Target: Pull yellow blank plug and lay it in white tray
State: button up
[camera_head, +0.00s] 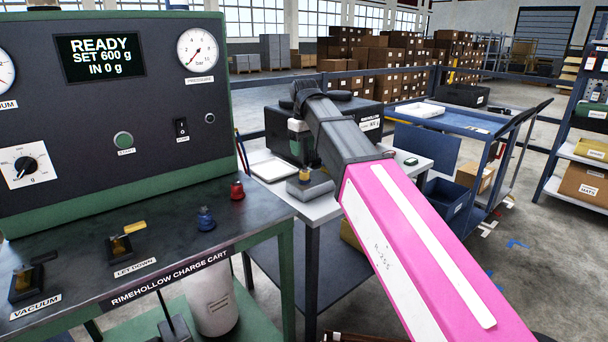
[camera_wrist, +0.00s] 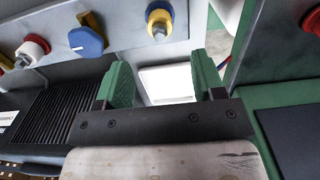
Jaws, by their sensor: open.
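My gripper (camera_wrist: 159,70) is open and empty in the wrist view, its two green fingers spread apart. The white tray (camera_wrist: 167,86) shows between the fingers. In the head view the white tray (camera_head: 272,168) lies on a pale side table, and a small yellow piece (camera_head: 305,174) stands on a grey block to its right. My arm's end hangs by the black unit there; its fingers are hard to make out.
A blue knob (camera_wrist: 86,41) and a red fitting (camera_wrist: 33,50) lie left of the yellow fitting. The charge cart (camera_head: 150,222) stands at front left, with blue (camera_head: 205,219) and red (camera_head: 237,190) caps. A black unit (camera_head: 268,135) backs the pale table (camera_head: 328,188).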

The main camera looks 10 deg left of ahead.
aim_at(304, 166)
jog(key=shift+f, duration=0.1)
jog(key=shift+f, duration=4.45)
grip_shut()
jog(key=shift+r, duration=0.1)
jog(key=shift+r, duration=2.95)
